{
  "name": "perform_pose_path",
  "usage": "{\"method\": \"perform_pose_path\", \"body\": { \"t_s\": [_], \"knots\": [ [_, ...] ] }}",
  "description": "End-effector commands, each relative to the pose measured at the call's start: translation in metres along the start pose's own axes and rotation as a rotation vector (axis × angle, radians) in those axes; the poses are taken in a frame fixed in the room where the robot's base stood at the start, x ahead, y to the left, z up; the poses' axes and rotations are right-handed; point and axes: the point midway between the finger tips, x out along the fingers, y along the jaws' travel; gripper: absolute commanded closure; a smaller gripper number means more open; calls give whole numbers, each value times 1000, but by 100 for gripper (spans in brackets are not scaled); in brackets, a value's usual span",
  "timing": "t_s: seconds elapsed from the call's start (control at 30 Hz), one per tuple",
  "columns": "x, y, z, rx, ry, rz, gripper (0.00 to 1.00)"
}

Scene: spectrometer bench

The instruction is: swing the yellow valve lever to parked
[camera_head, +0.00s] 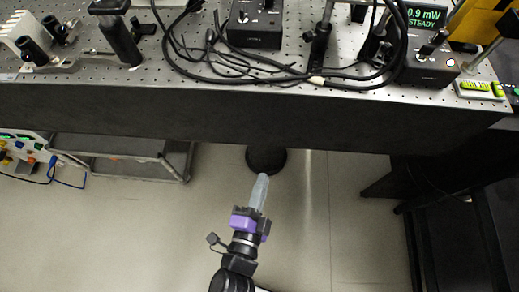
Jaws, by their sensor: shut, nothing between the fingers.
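My gripper (261,188) is in the lower middle of the head view, with a purple band behind its pale fingers. The fingers are together and hold nothing. They point up the picture toward the bench's dark front side, over the floor. I cannot make out a yellow valve lever. Yellow surfaces show in the top right corner, cut by the picture's edge, and I cannot tell what they belong to.
The perforated optical bench (170,75) crosses the top, with black cables (235,70) lying on it. A display box (427,45) reads "0.9 mW STEADY", with a yellow-green spirit level (480,90) beside it. A dark post (266,160) stands under the bench.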

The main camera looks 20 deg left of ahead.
Motion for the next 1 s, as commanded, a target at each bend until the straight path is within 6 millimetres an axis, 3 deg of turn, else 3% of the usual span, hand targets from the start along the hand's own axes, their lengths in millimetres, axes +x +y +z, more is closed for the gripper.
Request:
{"method": "perform_pose_path", "body": {
  "t_s": [0.17,0.63,0.8,1.0],
  "knots": [
    [19,1,-1,2,2,1,100],
    [98,3,-2,0,2,3,100],
    [104,4,23,0,-1,4,100],
    [107,2,37,-1,-1,4,100]
  ]
}}
